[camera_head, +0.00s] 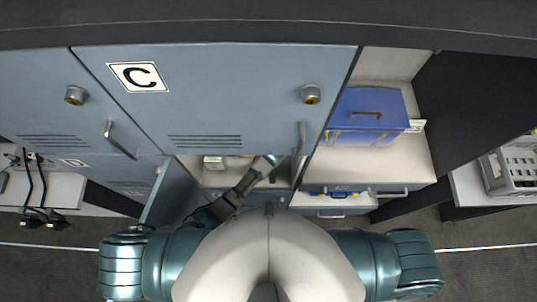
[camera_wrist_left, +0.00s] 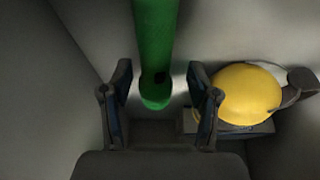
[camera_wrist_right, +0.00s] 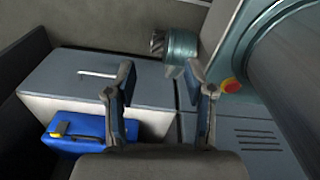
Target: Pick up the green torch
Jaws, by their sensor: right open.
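The green torch (camera_wrist_left: 155,45) shows in the left wrist view as a green cylinder coming down from the top edge. Its rounded lower end lies between the fingers of my left gripper (camera_wrist_left: 158,72), with a gap on both sides. The left gripper is open. In the head view my left arm reaches into the open locker compartment below the door marked C, where the torch cannot be made out clearly. My right gripper (camera_wrist_right: 165,78) is open and empty in the right wrist view, over a grey cabinet surface and a blue case.
A yellow domed object (camera_wrist_left: 247,93) lies close right of the left gripper, and the compartment's grey walls are near. The blue-grey locker door (camera_head: 215,110) marked C stands above the opening. A blue case (camera_head: 365,112) sits on the shelf at right.

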